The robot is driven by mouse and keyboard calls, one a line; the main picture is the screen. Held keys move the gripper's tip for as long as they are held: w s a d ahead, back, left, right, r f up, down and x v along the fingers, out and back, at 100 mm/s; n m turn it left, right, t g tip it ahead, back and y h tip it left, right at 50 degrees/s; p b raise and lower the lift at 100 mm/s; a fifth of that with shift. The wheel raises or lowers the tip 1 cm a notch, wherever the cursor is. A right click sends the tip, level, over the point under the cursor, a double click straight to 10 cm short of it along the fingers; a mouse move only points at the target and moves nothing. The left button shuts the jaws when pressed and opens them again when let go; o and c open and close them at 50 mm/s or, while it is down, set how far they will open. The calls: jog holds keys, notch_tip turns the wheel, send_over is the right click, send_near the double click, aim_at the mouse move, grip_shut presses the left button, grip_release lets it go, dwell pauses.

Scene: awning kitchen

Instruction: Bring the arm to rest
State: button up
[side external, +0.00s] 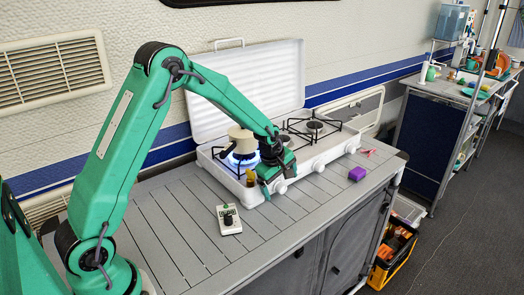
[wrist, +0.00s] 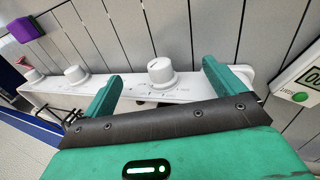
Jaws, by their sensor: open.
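My gripper (side external: 268,183) is low at the front of the white stove (side external: 327,151), on its left half. In the wrist view my gripper (wrist: 160,71) has its two green fingers wide apart. A white stove knob (wrist: 160,70) shows between the fingertips, with a gap on both sides. Nothing is held. My arm reaches down to the stove from the left. I cannot tell how far the fingertips are from the knob in depth.
A beige pot (side external: 242,138) stands over a lit blue flame. A mustard-yellow object (side external: 250,179) is close left of my gripper. A timer (side external: 229,219) lies on the slatted table (side external: 190,250). A purple block (side external: 356,174) and a small red item (side external: 368,152) are at right. The table's front is mostly clear.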

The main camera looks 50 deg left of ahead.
jog(key=shift+x, duration=1.05)
jog(key=shift+c, duration=0.2)
jog(key=c, duration=1.7)
jog(key=shift+c, duration=0.2)
